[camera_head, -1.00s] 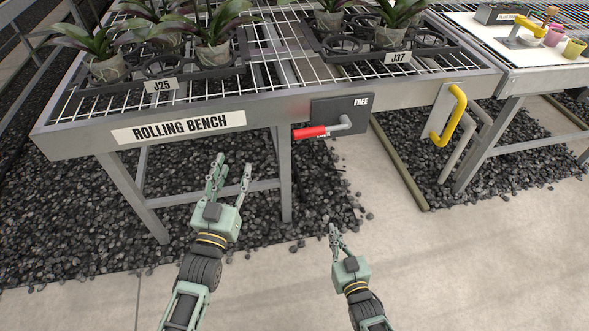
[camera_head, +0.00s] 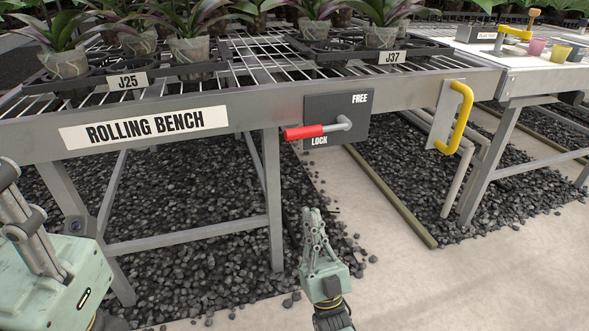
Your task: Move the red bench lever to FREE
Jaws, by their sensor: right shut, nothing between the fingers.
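The red lever (camera_head: 304,132) sits on a dark plate (camera_head: 352,105) on the front rail of the rolling bench (camera_head: 220,118). Its red grip points left and slightly down from a grey pivot, just above the word LOCK. The word FREE is at the plate's upper right. My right gripper (camera_head: 312,212) is shut and empty, fingers pointing up, below and apart from the lever. My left gripper (camera_head: 16,195) is large at the left edge, partly cut off, away from the lever; its fingertips do not show clearly.
A yellow handle (camera_head: 460,117) stands out from the bench's right end. Potted orchids (camera_head: 190,48) stand in trays on the bench top. A bench leg (camera_head: 272,200) and a crossbar are left of my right gripper. Free air lies between that gripper and the lever.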

